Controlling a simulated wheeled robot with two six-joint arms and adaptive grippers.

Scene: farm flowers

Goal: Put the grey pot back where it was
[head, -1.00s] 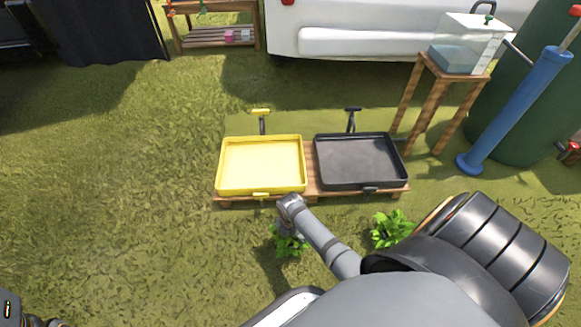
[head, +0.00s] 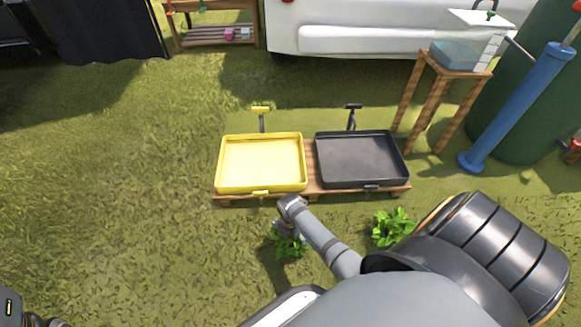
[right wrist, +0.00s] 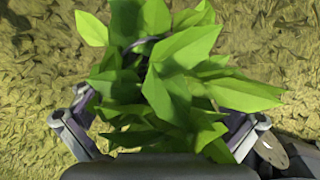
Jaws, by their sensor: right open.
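A green leafy plant (head: 288,245) stands on the grass below my right gripper (head: 286,226) in the head view. In the right wrist view its leaves (right wrist: 165,85) fill the middle, and a bit of a dark grey curved rim (right wrist: 143,44) shows between them; the rest of the pot is hidden by leaves. My right gripper (right wrist: 160,125) is open, with one finger on each side of the plant. I cannot tell whether the fingers touch the pot. A second leafy plant (head: 393,227) is to the right; its pot is not visible.
A yellow tray (head: 262,191) and a black tray (head: 360,184), both empty, sit on a wooden pallet (head: 313,190) just beyond the plants. A wooden stand (head: 435,105) with a clear container and a blue pump (head: 520,105) are at right. Grass at left is clear.

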